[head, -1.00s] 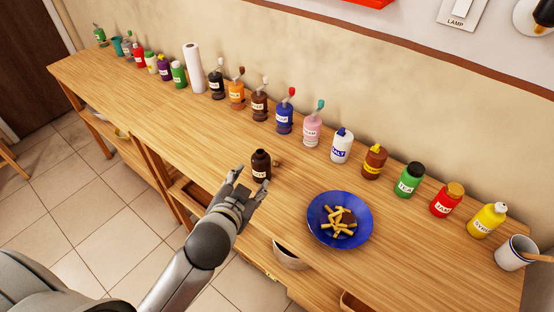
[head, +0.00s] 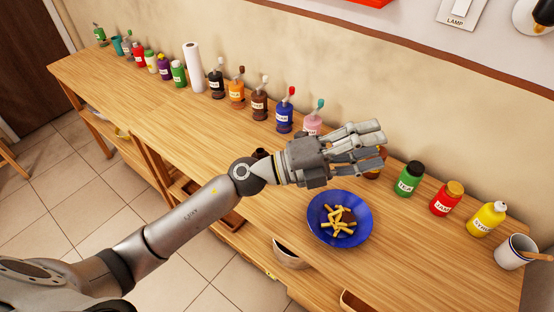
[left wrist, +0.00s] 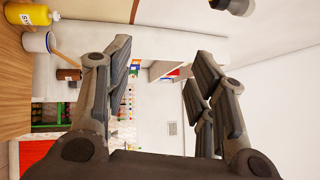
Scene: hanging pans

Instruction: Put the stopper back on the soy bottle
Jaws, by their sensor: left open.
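The dark soy bottle (head: 259,153) stands on the wooden counter near its front edge. Only its top shows in the head view, because my left wrist covers the rest. The small brown stopper is hidden behind my left arm. My left gripper (head: 373,148) is above the counter, to the right of the bottle, its fingers pointing right towards the back row. It is open and empty. In the left wrist view, its two fingers (left wrist: 162,62) stand apart with nothing between them. My right gripper is not in view.
A blue plate (head: 317,228) with fries sits below my left gripper. Bottles line the back, including a green jar (head: 409,180), a red jar (head: 446,200) and a yellow bottle (head: 486,219). A white mug (head: 512,255) stands far right. The counter's left front is clear.

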